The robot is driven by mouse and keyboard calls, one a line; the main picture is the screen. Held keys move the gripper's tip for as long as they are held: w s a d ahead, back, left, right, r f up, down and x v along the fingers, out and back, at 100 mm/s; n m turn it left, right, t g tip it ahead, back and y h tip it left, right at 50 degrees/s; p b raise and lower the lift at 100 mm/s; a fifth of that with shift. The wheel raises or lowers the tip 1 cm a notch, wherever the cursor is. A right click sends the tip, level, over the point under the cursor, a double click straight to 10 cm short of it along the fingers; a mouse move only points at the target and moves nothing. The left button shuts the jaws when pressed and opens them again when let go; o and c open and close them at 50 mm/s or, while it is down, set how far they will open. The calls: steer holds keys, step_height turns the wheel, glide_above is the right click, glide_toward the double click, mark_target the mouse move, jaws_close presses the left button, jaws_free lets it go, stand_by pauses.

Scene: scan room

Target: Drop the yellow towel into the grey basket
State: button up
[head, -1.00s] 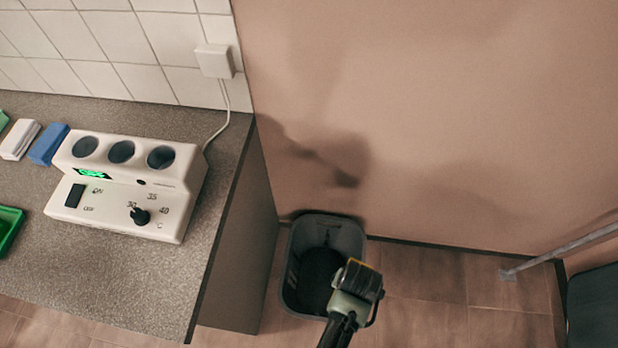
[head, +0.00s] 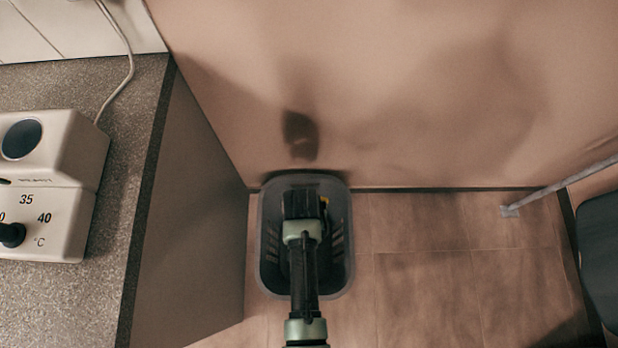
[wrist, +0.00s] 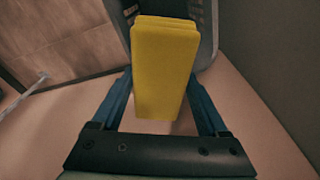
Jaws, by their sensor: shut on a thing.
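The yellow towel (wrist: 163,70) is a folded block held between the two blue fingers of my gripper (wrist: 160,105) in the wrist view. My arm hides the middle of the basket. Part of the basket (wrist: 208,22) also shows behind the towel in the wrist view.
A counter (head: 110,190) with a white heater block (head: 50,185) stands on the left, its side panel close to the basket. The wall is just behind the basket. A metal leg (head: 560,188) and a dark seat (head: 602,250) are at the right. Floor between is clear.

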step_height(320, 180, down, 31)
steer(key=w+m+b, duration=0.1)
steer(key=m+b, duration=0.4)
steer(key=b, duration=2.4)
steer(key=shift+w+f+h, duration=0.2)
steer(key=shift+h, duration=0.1)
steer(key=o, duration=1.2)
step_height(320, 180, up, 13)
steer(key=s+a+p, duration=0.1)
steer(key=p, duration=0.6)
steer(key=shift+s+a, duration=0.15)
steer(key=shift+s, duration=0.05)
